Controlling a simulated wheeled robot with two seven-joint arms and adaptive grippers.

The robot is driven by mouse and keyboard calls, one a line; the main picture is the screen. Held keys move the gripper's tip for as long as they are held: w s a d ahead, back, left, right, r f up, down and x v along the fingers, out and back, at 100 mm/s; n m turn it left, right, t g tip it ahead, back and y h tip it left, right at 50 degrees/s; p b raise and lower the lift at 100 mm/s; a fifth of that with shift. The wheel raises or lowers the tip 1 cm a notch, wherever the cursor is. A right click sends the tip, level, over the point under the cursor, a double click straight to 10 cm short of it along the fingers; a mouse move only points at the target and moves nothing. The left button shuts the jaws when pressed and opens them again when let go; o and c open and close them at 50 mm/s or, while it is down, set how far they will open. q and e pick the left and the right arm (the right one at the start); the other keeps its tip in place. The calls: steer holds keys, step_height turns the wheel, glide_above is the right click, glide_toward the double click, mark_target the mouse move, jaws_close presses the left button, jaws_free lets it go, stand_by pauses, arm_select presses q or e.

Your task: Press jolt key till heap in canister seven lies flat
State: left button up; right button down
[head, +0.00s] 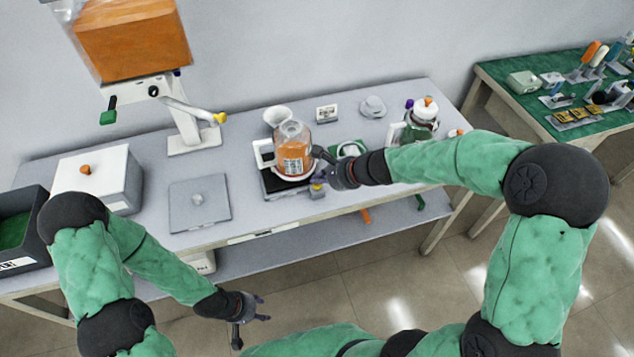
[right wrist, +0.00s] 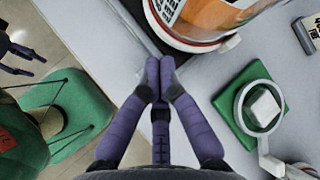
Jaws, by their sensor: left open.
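A clear canister with orange contents (head: 292,158) stands on a dark base with a white rim (head: 278,184) on the table. Its number is too small to read, and the shape of the heap inside cannot be made out. In the right wrist view the canister's lower part (right wrist: 222,15) shows at the top. My right gripper (head: 318,181) is just right of the base, its fingertips together in the right wrist view (right wrist: 160,65), with nothing visible between them. The jolt key cannot be picked out; the fingers may hide it. My left gripper (head: 258,307) is open and empty, in front of the table.
A hopper with orange contents (head: 135,45) stands at the back left. A grey plate (head: 200,203) and white box (head: 95,178) lie left. A green pad (right wrist: 228,108) with a ringed white block (right wrist: 265,108) is right of my fingers. A lidded jar (head: 424,115) stands further right.

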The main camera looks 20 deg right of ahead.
mark_target(320, 185)
steer(key=shift+f+b, duration=0.35)
steer(key=shift+f, duration=0.1)
stand_by(0.3)
steer(key=shift+r, duration=0.15)
steer(key=shift+r+p, duration=1)
steer(key=shift+r, duration=0.1)
step_height(320, 185, up, 5)
steer(key=p, duration=0.4)
steer(key=shift+p, duration=0.35)
stand_by(0.5)
